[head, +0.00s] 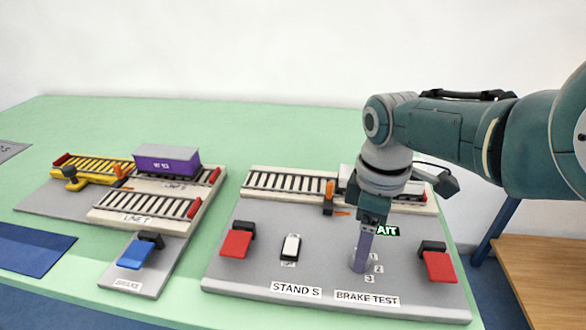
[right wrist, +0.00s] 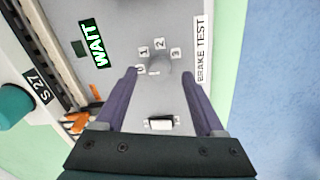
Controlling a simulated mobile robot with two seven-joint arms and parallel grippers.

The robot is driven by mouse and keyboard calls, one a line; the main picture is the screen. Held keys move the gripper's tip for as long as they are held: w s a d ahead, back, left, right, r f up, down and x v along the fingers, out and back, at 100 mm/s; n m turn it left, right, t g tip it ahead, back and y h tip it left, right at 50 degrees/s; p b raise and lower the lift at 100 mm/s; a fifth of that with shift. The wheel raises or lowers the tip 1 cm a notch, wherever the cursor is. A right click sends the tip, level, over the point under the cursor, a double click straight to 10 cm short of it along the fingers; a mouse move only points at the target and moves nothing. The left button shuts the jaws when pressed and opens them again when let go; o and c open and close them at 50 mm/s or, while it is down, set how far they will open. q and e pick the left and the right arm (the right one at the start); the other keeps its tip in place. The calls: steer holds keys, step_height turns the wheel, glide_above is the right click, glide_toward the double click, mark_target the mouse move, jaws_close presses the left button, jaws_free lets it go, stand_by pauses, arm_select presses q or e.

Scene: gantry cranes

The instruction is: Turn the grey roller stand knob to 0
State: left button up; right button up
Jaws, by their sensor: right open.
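The grey knob (right wrist: 160,65) sits on the grey stand panel between my right gripper's fingertips in the right wrist view. The digits 0, 1, 2 and 3 are set in an arc around it. A small pale mark shows on its lower left side, near the 0; its exact setting is hard to read. My right gripper (right wrist: 159,74) is open, its purple fingers apart on either side of the knob with gaps. In the head view the right gripper (head: 361,267) points down over the knob, which it largely hides. My left gripper is not in view.
The stand panel (head: 240,275) also carries a white rocker switch (head: 290,247), red levers (head: 236,242) (head: 439,264) and a lit WAIT sign (right wrist: 95,44). Track with an orange stop (head: 329,189) runs behind. A purple wagon (head: 166,160) stands on the left unit.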

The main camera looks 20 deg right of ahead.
step_height(320, 180, up, 6)
steer(key=p, duration=0.3)
steer(key=shift+p, duration=0.3)
steer(key=shift+r+p, duration=0.3)
steer(key=shift+r, duration=0.5)
steer(key=shift+f, duration=0.1)
